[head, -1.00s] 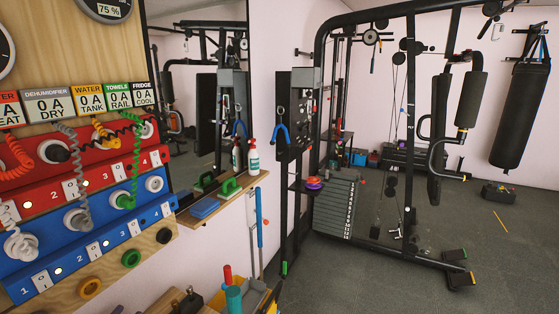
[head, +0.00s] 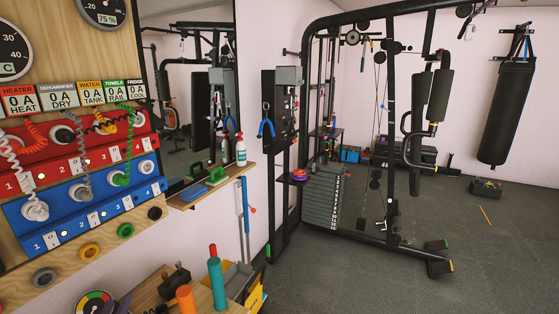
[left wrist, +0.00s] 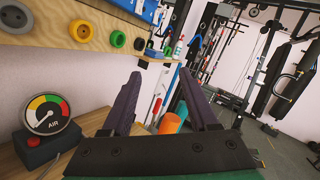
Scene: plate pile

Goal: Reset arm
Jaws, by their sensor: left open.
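My left gripper (left wrist: 160,82) shows in the left wrist view as two dark fingers standing well apart. It is open, with nothing held between the fingers. An orange cylinder (left wrist: 170,125) and a teal cylinder show beyond it, framed between the fingers; I see no contact. I cannot make out the left gripper clearly in the head view. My right gripper is in neither view. A small pile of coloured discs (head: 300,175) sits on a shelf of the gym machine (head: 390,130), far from the left gripper.
A wooden bench with an air gauge (head: 95,303), the orange cylinder (head: 187,300) and the teal cylinder (head: 216,280) is at the lower left. A socket panel (head: 85,185) with coiled cords fills the left wall. A narrow shelf (head: 212,188) juts out beside it. The floor at right is mostly clear.

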